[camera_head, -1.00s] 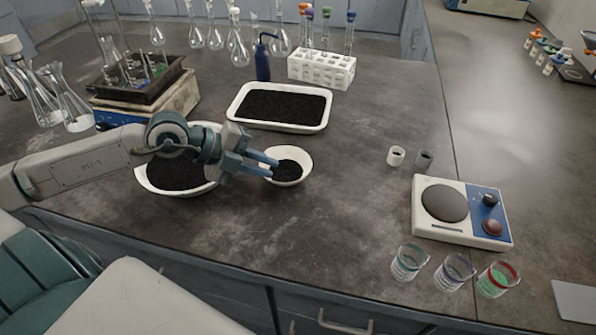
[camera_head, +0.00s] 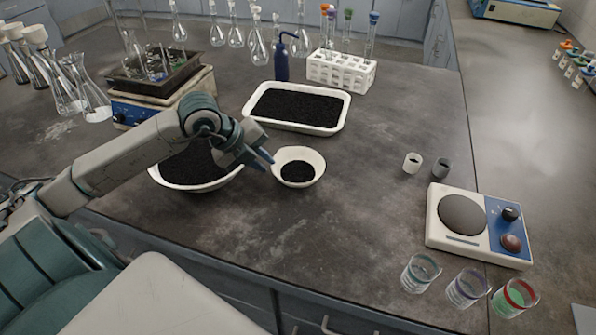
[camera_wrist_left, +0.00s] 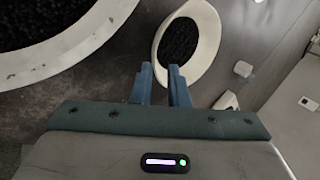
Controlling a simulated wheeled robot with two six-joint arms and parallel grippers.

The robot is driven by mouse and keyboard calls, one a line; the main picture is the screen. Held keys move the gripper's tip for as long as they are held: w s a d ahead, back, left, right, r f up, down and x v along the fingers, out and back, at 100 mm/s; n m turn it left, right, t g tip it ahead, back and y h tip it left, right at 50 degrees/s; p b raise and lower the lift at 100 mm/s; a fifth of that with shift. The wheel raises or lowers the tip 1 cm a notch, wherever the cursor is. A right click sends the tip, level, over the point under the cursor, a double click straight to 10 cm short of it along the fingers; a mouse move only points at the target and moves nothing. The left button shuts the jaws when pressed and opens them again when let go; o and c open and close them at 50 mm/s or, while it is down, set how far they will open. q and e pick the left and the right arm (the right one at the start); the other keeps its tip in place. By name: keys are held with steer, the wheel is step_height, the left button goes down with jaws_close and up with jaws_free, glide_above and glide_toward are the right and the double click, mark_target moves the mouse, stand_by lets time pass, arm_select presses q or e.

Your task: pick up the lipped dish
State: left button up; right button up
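The lipped dish (camera_head: 314,158) appears to be the small white bowl with black grains inside, upright on the dark bench. It also shows in the left wrist view (camera_wrist_left: 209,50), just beyond the fingertips. My left gripper (camera_head: 268,158) is at the dish's left rim, its blue fingers pointing at it. In the left wrist view the two fingers (camera_wrist_left: 161,66) stand a little apart, with the near rim showing around the gap between their tips. I cannot tell whether they touch it. My right gripper is in neither current view.
A larger white basin (camera_head: 205,187) of black grains lies under my left arm. A white tray (camera_head: 335,128) of grains stands behind the dish. Two small cups (camera_head: 413,163), a hotplate (camera_head: 440,238) and several beakers (camera_head: 421,272) stand right. Bench between is clear.

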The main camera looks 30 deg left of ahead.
mark_target(275, 172)
arm_select(q)
steer(key=shift+x, duration=1.3)
steer(key=x, duration=0.3)
steer(key=shift+f+p, duration=0.25)
steer(key=shift+p, duration=0.1)
steer(key=shift+w+d+f, duration=0.15)
steer(key=shift+w+f, duration=0.2)
steer(key=shift+f, duration=0.2)
arm_select(e)
steer(key=shift+s+d+f, duration=0.15)
steer(key=shift+s+f, duration=0.65)
steer(key=shift+f, duration=0.1)
arm_select(q)
jaws_close()
